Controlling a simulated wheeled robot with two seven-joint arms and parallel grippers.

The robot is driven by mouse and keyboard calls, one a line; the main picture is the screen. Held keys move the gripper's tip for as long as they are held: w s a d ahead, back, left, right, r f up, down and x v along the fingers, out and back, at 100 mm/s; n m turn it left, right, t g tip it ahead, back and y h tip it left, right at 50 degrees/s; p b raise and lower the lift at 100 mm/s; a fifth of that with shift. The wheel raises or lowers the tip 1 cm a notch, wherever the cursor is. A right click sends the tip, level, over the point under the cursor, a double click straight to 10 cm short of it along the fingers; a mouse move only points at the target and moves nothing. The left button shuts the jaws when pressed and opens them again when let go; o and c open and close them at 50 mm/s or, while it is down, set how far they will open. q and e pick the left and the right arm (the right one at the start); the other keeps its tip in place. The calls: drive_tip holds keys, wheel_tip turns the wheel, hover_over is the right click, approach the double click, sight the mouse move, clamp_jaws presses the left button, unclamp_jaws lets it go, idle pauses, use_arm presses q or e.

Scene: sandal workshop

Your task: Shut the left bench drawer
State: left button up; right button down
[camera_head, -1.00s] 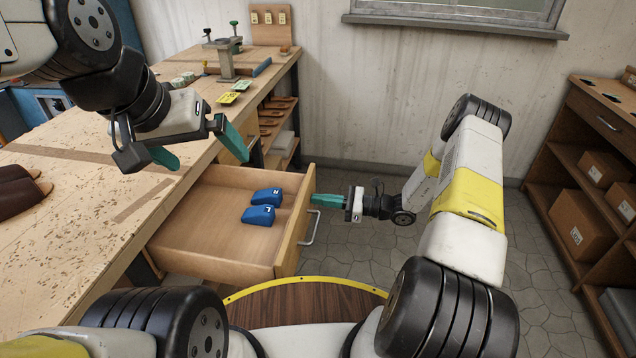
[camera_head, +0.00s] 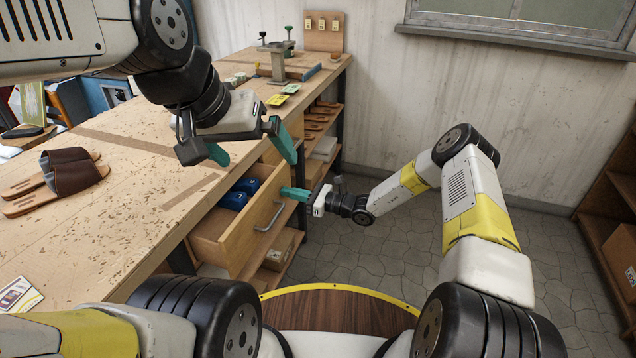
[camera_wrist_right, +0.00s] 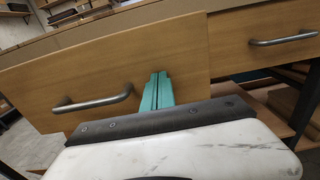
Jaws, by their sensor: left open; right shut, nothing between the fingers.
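The left bench drawer (camera_head: 238,232) is partly open under the bench top, with a metal bar handle (camera_head: 270,216) on its front. My left gripper (camera_head: 252,154) is open and empty above the bench top.
Brown sandals (camera_head: 70,172) lie on the bench top (camera_head: 130,220) at left. Yellow and green cards (camera_head: 277,100) and a clamp stand are farther back. Shelves with sandals (camera_head: 318,118) sit under the bench's far end. The stone floor (camera_head: 370,245) right of the drawer is clear.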

drive_tip(key=x, duration=1)
drive_tip(key=shift+a, duration=0.2)
drive_tip(key=shift+w+a+r, duration=0.1)
drive_tip(key=shift+a, duration=0.1)
drive_tip(key=shift+r, duration=0.1)
